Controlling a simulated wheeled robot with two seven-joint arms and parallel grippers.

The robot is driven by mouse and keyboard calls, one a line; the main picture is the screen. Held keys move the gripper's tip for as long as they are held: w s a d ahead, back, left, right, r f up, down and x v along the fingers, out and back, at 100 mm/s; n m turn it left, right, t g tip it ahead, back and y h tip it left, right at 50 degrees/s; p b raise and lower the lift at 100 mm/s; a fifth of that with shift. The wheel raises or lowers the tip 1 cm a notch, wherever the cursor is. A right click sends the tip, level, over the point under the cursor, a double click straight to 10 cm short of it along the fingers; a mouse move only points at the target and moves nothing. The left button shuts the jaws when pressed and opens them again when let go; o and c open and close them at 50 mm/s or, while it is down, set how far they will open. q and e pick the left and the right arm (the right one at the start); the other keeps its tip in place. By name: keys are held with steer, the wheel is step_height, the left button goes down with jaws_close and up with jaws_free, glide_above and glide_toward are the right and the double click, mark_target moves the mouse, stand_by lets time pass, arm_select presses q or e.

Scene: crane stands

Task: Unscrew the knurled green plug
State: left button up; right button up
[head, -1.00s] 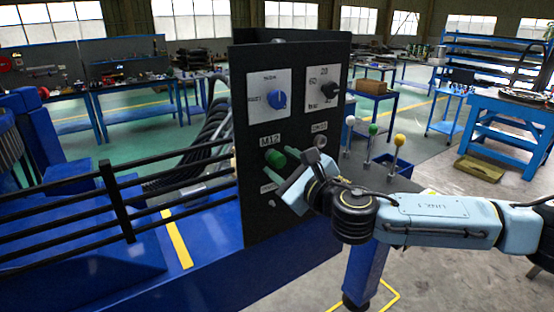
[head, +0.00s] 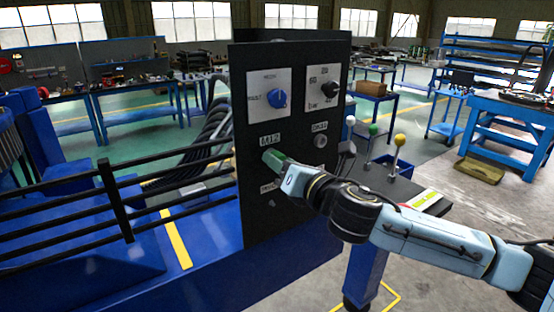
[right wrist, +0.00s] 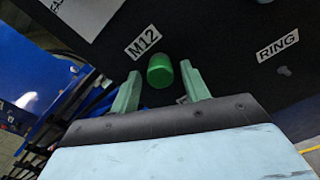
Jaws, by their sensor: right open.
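The green plug (head: 270,156) sticks out of the black panel (head: 255,213), just below the M12 label (head: 270,140). My right gripper (head: 281,163) points at the panel with its pale green fingers at the plug, partly covering it in the head view. In the right wrist view the plug (right wrist: 160,71) sits between the tips of my open right gripper (right wrist: 160,68), with a gap to each finger. The knurling is too small to make out. My left gripper is not in view.
A blue knob (head: 277,98) and a black knob (head: 329,88) sit higher on the panel. A grey round part (head: 320,141) is right of the plug. Levers with green (head: 373,129) and yellow (head: 399,140) balls stand right. Black rails (head: 110,200) run left.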

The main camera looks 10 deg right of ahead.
steer(key=m, duration=1.8)
steer(key=shift+m+p, duration=0.3)
steer(key=shift+p, duration=0.05)
jaws_close()
steer(key=n, duration=0.5)
